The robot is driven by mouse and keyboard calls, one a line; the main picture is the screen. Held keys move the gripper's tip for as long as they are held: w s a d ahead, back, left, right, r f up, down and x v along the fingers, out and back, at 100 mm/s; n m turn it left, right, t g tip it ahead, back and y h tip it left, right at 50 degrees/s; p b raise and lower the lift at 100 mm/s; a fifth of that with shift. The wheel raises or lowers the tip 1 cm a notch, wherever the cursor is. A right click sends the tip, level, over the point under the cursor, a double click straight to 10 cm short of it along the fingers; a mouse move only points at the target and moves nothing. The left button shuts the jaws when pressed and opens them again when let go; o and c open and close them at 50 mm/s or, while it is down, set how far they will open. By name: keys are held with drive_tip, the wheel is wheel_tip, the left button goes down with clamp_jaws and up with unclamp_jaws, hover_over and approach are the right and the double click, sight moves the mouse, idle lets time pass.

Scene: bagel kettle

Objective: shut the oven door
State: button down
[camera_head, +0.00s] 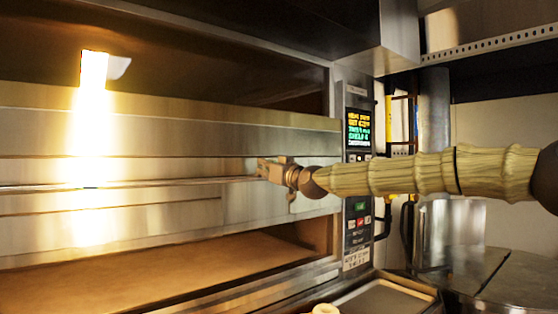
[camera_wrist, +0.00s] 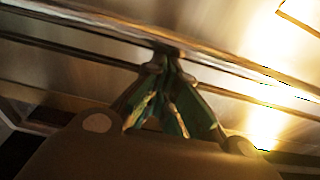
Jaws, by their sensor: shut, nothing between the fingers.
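The steel deck oven fills the left and middle of the head view. Its lower chamber (camera_head: 150,275) shows an open front and a brown floor. Above that is a steel front panel (camera_head: 230,208) with a long thin horizontal bar (camera_head: 130,184) across it; I cannot tell whether this panel is the oven door. My gripper (camera_head: 264,169) is at the right end of this bar, close to the steel front. In the wrist view its fingertips (camera_wrist: 165,54) are together and empty, at or just before a horizontal rail. I cannot tell whether they touch it.
A control panel (camera_head: 357,185) with a lit display stands right of the oven front, behind my arm. A steel hood (camera_head: 370,40) juts out at the top. A tray (camera_head: 385,302) and a pale round item (camera_head: 325,309) sit at the bottom edge. Bright glare hides part of the front.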

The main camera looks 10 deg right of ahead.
wheel_tip(320, 180, down, 22)
drive_tip(key=b, duration=1.1)
drive_tip(key=shift+f, duration=0.15)
